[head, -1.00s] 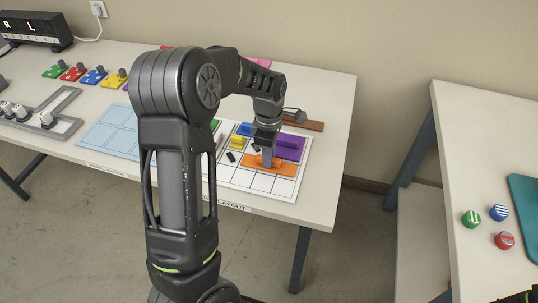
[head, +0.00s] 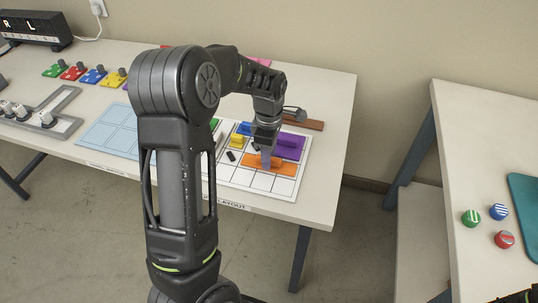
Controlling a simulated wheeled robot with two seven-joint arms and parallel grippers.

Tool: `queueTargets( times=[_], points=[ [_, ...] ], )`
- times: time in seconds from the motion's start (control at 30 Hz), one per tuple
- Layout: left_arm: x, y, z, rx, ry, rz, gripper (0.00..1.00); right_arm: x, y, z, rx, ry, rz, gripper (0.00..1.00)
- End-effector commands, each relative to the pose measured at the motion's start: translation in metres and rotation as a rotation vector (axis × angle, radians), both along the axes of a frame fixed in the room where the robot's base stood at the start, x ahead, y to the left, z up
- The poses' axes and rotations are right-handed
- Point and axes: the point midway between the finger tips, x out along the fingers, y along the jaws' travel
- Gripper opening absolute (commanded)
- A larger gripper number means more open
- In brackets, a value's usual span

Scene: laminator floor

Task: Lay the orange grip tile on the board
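The orange grip tile (head: 283,168) is at the front right of the white gridded board (head: 232,177), and looks flat on it or very close to it. My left gripper (head: 266,163) points down at the tile's middle. Its fingers are small and overlap the tile's grip, so I cannot tell whether they are shut on it. Purple (head: 291,146), yellow (head: 237,141) and blue (head: 244,128) pieces are on the board behind the orange tile. My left arm hides the board's left part. My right gripper does not clearly show.
A light blue gridded sheet (head: 105,128) lies left of the board. Several coloured tiles with knobs stand at the back left. A brown piece (head: 308,124) lies behind the board. A second table (head: 480,130) at right holds three round striped pieces.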

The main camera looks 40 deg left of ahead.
Motion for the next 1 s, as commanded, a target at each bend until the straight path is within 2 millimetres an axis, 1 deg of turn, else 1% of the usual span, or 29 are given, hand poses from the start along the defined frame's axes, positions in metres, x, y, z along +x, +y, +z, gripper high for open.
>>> queueTargets(
  times=[0.17,0.5,0.6,0.73,1.0],
  points=[
    [0.001,0.000,0.022,0.001,-0.006,0.000,0.38,0.000,0.000,-0.004,0.000,0.000,0.000,0.61],
    [0.001,0.000,0.092,0.001,-0.005,0.000,0.38,0.000,0.000,-0.010,0.000,0.000,0.000,0.61],
    [0.001,0.000,0.106,0.000,-0.004,-0.001,0.38,0.000,0.000,-0.010,0.000,0.000,0.000,0.61],
    [0.001,0.000,0.117,0.001,-0.003,0.000,0.38,0.000,0.000,-0.010,0.000,0.000,0.000,0.61],
    [0.000,0.000,0.119,0.000,-0.001,0.000,0.38,0.000,0.000,-0.010,0.000,0.000,0.000,0.61]
  ],
)
